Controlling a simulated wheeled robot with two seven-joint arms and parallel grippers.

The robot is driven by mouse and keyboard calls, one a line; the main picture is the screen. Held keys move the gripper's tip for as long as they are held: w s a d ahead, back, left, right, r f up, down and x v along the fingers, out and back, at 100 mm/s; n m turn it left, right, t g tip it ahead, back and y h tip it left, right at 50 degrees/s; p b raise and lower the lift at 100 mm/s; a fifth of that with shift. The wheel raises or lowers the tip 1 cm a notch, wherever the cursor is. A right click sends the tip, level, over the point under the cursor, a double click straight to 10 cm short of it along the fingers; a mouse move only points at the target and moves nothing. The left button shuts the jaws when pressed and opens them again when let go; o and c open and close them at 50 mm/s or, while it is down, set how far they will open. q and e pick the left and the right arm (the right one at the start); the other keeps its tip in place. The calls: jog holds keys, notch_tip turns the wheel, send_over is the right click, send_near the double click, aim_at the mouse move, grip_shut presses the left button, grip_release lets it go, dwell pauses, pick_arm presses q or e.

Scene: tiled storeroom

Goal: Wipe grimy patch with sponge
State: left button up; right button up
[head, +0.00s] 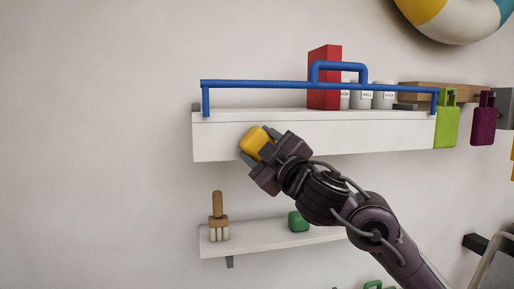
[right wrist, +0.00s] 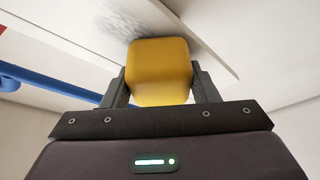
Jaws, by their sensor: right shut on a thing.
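My right gripper (head: 260,147) is shut on a yellow sponge (head: 254,139), in front of the white face of the upper shelf (head: 370,136). The sponge also shows between the fingers in the right wrist view (right wrist: 160,72). There, a grey, streaky grimy patch (right wrist: 122,22) lies on the white shelf surface just beyond the sponge, partly hidden by it. I cannot tell whether the sponge touches the surface. The patch does not show in the head view. My left gripper is not in view.
A blue rail (head: 260,84) runs along the upper shelf, with a red box (head: 323,78) and white canisters behind it. A lower shelf (head: 265,239) holds a brush (head: 218,217) and a green object (head: 298,222). Green (head: 447,124) and purple (head: 484,122) items hang at right.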

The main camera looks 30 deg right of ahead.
jog(key=shift+s+d+b, duration=0.15)
jog(key=shift+s+d, duration=0.1)
jog(key=shift+d, duration=0.55)
jog(key=shift+s+d+b, duration=0.15)
jog(key=shift+s+d, duration=0.1)
jog(key=shift+d, duration=0.5)
jog(key=shift+w+a, duration=0.15)
jog(key=shift+a, duration=0.05)
jog(key=shift+w+a+r+p, duration=0.1)
jog(key=shift+w+a+p, duration=0.1)
jog(key=shift+a+p, duration=0.45)
jog(key=shift+w+a, duration=0.25)
jog(key=shift+a, duration=0.75)
